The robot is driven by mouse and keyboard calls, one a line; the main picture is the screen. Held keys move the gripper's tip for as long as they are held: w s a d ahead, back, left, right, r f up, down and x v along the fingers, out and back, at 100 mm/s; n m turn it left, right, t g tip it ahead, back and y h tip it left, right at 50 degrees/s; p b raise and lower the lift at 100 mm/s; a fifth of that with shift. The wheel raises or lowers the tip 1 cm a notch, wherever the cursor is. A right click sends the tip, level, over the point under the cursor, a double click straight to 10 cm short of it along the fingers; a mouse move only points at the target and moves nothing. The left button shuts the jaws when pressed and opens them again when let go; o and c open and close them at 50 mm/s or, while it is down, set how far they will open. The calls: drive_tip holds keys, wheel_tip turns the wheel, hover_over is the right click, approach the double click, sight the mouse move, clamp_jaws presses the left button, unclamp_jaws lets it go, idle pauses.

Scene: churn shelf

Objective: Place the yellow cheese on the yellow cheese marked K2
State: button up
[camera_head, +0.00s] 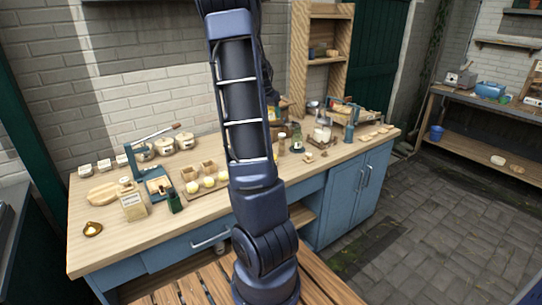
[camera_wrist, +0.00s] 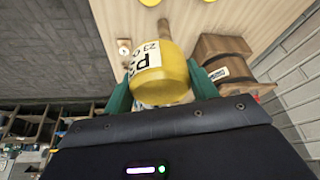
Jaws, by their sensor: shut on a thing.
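In the wrist view my gripper (camera_wrist: 160,88) has its green fingers on both sides of a yellow cheese (camera_wrist: 162,84). The cheese is round, with a white label that seems to read P3 on its side. Two more yellow pieces show only as slivers at the top edge, one near the middle (camera_wrist: 150,2). No K2 mark can be read in either view. My arm hides my gripper in the head view.
A wooden box (camera_wrist: 222,62) with a label is close to the right finger, by a brick wall.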

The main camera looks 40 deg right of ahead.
wheel_tip(320, 180, down, 20)
drive_tip(key=shift+r, duration=0.25)
idle(0.4)
drive_tip(key=shift+f, duration=0.15)
drive_tip(key=o, duration=1.1)
